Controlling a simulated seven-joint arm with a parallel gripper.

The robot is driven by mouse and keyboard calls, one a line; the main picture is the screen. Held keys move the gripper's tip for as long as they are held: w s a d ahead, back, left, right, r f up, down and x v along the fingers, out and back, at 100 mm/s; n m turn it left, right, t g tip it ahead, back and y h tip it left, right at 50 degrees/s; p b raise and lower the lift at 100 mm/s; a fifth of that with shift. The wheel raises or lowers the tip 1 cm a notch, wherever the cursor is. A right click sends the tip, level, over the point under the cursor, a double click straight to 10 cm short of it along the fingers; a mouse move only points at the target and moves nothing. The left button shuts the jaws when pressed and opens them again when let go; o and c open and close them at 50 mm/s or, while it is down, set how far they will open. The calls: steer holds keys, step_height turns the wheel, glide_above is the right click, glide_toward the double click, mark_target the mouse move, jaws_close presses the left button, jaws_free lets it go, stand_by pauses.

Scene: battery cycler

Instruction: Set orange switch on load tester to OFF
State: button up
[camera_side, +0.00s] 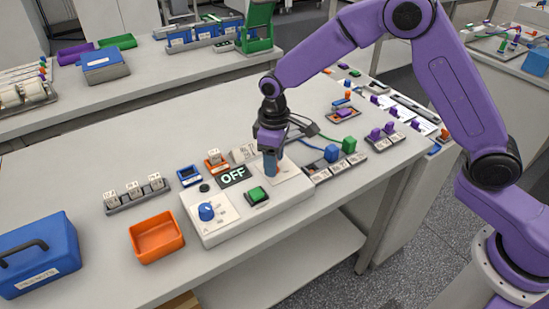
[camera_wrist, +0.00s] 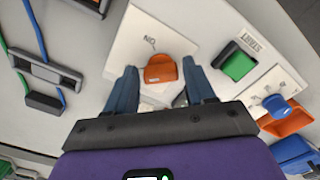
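The load tester (camera_side: 262,216) is a long white box on the bench. Its orange switch (camera_wrist: 161,69) is a rounded knob on a pale square plate in the wrist view; in the side view my fingers hide it. My gripper (camera_side: 271,166) points down over the right end of the tester. In the wrist view my gripper (camera_wrist: 159,69) is open, with one blue-grey finger on each side of the switch and gaps visible between. Lettering that looks like "NO" is by the switch. A dark display (camera_side: 233,176) on the tester reads OFF.
On the tester are a green button (camera_side: 257,194) and a blue knob (camera_side: 207,211). An orange tray (camera_side: 157,238) and a blue case (camera_side: 39,254) stand to the left. A row of blocks with blue and green plugs (camera_side: 332,154) lies right of my gripper.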

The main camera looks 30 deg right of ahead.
steer(key=shift+o, duration=0.6)
step_height(320, 180, up, 17)
steer(key=shift+r, duration=0.2)
steer(key=shift+s, duration=0.1)
stand_by(0.4)
steer(key=s+d+f+n, duration=0.1)
steer(key=s+d, duration=0.4)
steer(key=s, duration=0.5)
steer(key=s+d+f+n, duration=0.2)
steer(key=s+d, duration=0.3)
steer(key=s, duration=0.6)
steer(key=s+d+f+n, duration=0.1)
steer(key=s+d+f, duration=0.2)
steer(key=s+d, duration=0.3)
steer(key=s, duration=0.5)
steer(key=shift+f, duration=0.35)
steer(key=shift+d, duration=0.1)
